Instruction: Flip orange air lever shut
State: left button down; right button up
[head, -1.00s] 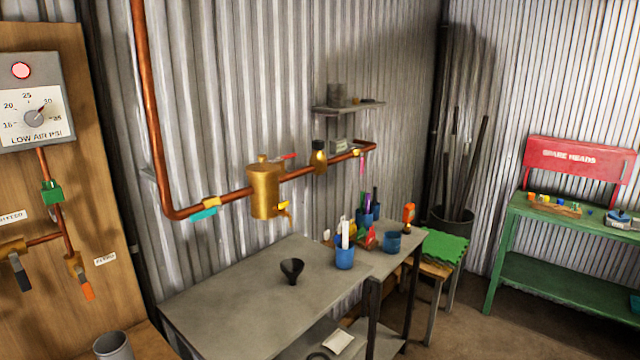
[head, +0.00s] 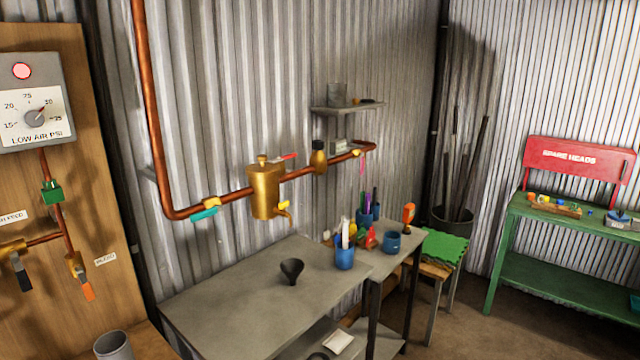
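The orange lever (head: 88,291) hangs down from a brass valve (head: 74,262) at the lower left, on a copper pipe fixed to the wooden board (head: 95,200). A white label stands to its right; its small lettering is hard to read. To its left a dark-handled lever (head: 23,279) hangs from another brass valve. A gauge box (head: 30,105) marked LOW AIR PSI, with a red lamp, sits above, and a green fitting (head: 52,192) is on the pipe below it. Neither of my grippers is in view.
A grey table (head: 235,300) carries a black funnel (head: 291,270) and a blue cup (head: 345,259) of pens. A grey cylinder (head: 113,346) stands below the board. A copper pipe with a brass pot (head: 265,190) runs along the corrugated wall. A green bench (head: 560,220) stands at right.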

aim_at(85, 285)
jog(key=u, duration=1.3)
